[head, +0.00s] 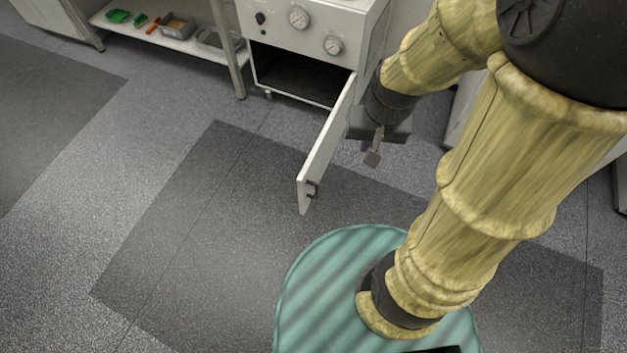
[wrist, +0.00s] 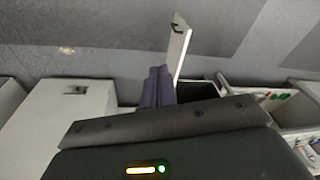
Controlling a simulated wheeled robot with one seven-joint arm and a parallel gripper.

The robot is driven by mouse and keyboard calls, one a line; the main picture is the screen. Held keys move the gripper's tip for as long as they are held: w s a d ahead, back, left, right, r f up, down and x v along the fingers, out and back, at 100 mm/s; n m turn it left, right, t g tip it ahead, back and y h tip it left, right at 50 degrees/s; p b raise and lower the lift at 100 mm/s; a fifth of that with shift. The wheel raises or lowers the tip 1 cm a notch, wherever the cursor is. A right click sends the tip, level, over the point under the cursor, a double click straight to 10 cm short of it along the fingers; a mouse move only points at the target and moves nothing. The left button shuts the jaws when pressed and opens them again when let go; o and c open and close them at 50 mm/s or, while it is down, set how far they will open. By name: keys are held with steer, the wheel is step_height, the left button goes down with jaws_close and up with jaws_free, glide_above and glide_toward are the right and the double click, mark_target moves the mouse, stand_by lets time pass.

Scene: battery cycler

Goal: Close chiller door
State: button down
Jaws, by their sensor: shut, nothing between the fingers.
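The chiller (head: 310,40) is a white cabinet with gauges and knobs above a dark open compartment (head: 298,76). Its white door (head: 326,150) stands wide open, swung out toward me from the right side, with a dark handle (head: 313,190) near its free edge. My gripper (head: 373,158) is shut and empty, to the right of the door on its outer side. I cannot tell whether it touches the door. In the wrist view the door (wrist: 179,50) rises behind my shut fingers (wrist: 157,86), with its handle near the top.
A shelf (head: 165,36) at the back left holds green items and trays. The grey floor left of the door is clear. A white cabinet (wrist: 65,125) stands at the left in the wrist view.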

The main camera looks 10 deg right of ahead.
steer(key=w+f+m+y+b, duration=0.2)
steer(key=w+f+m+b, duration=0.2)
steer(key=f+m+b, duration=0.3)
steer(key=w+f+m+t+y+b, duration=0.1)
steer(key=w+f+m+y+b, duration=0.2)
steer(key=f+b, duration=1.4)
steer(key=w+a+f+m+t+y+b, duration=0.1)
steer(key=w+f+m+b, duration=0.5)
steer(key=f+m+b, duration=0.6)
step_height(320, 180, down, 12)
steer(key=shift+w+r+y, duration=0.15)
steer(key=shift+w+y, duration=0.1)
steer(key=shift+y, duration=0.45)
steer(key=shift+a, duration=0.1)
steer(key=b, duration=0.6)
glide_toward(302, 188)
steer(key=shift+x, duration=2.95)
steer(key=shift+w, duration=0.1)
